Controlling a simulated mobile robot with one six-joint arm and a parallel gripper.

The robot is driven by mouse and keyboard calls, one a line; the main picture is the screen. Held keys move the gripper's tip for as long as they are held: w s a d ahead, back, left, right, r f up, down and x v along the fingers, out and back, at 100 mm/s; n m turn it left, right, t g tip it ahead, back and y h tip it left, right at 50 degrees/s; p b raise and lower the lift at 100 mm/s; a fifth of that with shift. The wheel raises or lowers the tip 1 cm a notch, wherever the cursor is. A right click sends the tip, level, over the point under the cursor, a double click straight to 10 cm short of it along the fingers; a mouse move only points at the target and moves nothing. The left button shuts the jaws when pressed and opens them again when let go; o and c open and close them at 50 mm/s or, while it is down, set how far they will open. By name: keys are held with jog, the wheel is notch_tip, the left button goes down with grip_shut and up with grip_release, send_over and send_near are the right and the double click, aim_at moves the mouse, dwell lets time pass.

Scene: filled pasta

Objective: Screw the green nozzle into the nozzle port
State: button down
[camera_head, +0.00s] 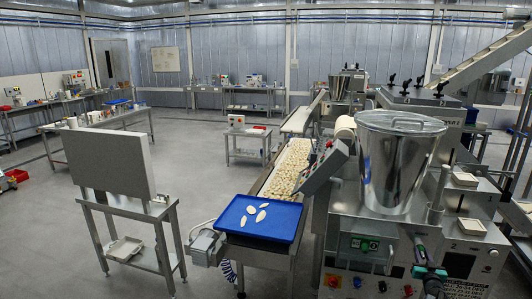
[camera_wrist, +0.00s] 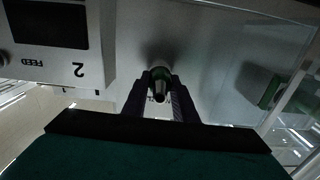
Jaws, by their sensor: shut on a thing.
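In the wrist view, my gripper (camera_wrist: 160,90) is shut on the green nozzle (camera_wrist: 160,97), which shows a metal tip and a green band. The nozzle lies between the dark fingers, in front of a grey machine face with a dark shadow just beyond it. I cannot make out the nozzle port, and I cannot tell whether the nozzle touches it. In the head view, my gripper (camera_head: 421,254) is at the front of the machine at lower right, small and dark; the nozzle cannot be made out there.
A white panel marked FEED and 2 (camera_wrist: 60,55) is close at upper left in the wrist view. A green block (camera_wrist: 268,86) is at right. In the head view, a steel hopper (camera_head: 395,165) tops the machine, and a blue tray (camera_head: 228,219) with pale pieces sits left of it.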

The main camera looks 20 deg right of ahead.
jog(key=shift+m, duration=2.4)
jog(key=shift+m, duration=0.3)
jog(key=m, duration=1)
jog(key=shift+m, duration=0.5)
jog(key=m, duration=0.4)
jog(key=shift+w+m, duration=0.1)
jog(key=shift+m, duration=0.2)
jog(key=c, duration=1.1)
grip_release()
